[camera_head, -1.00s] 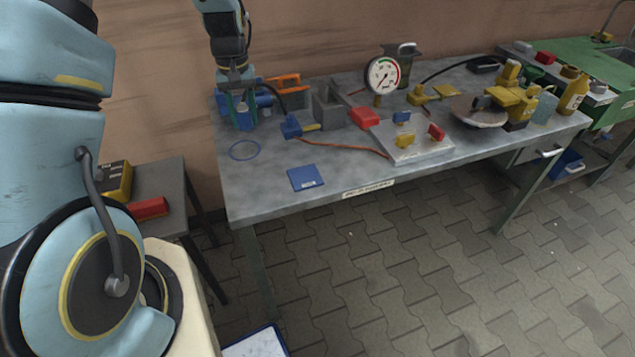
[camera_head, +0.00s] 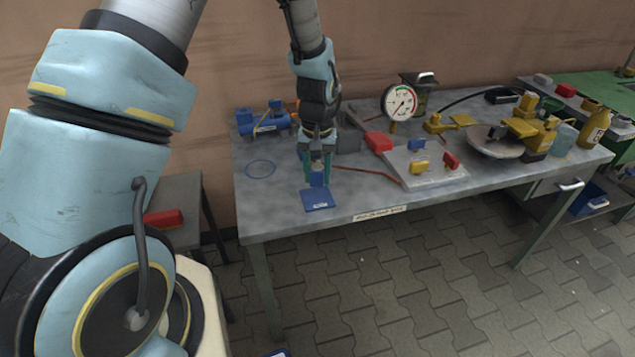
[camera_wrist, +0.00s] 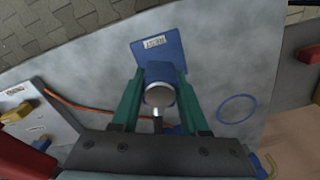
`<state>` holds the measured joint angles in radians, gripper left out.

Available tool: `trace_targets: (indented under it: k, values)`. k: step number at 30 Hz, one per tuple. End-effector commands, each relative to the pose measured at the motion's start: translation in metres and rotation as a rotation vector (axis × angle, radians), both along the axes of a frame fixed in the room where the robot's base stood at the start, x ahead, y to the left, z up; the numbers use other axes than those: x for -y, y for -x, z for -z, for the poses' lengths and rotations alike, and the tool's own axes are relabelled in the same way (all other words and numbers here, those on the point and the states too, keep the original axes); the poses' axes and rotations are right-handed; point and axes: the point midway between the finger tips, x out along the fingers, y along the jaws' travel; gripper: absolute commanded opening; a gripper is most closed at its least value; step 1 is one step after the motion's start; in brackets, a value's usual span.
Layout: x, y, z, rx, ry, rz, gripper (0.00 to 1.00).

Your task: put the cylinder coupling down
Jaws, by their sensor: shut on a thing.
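My gripper (camera_head: 317,174) is shut on the blue cylinder coupling (camera_head: 319,180), over the back edge of a labelled blue square (camera_head: 317,201) near the front of the grey table. In the wrist view, my green fingers (camera_wrist: 158,100) stand on both sides of the coupling (camera_wrist: 160,74). Its round metallic end (camera_wrist: 158,96) faces the camera. The blue square (camera_wrist: 152,50) shows just beyond it, partly covered. I cannot tell whether the coupling touches the surface.
A blue ring outline (camera_head: 260,168) marks the table to the left. Behind stand a blue cylinder unit (camera_head: 262,124) and a dial gauge (camera_head: 399,102). A grey plate with coloured blocks (camera_head: 436,174) and an orange hose (camera_head: 372,170) lie to the right. The front-left tabletop is clear.

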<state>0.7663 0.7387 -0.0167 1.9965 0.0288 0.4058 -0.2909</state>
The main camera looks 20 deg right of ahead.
Motion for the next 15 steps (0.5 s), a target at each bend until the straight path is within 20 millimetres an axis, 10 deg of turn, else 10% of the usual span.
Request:
trace_targets:
  k: [15]
  values:
    - [0.000, 0.000, 0.034, 0.000, 0.000, 0.000, 0.00]
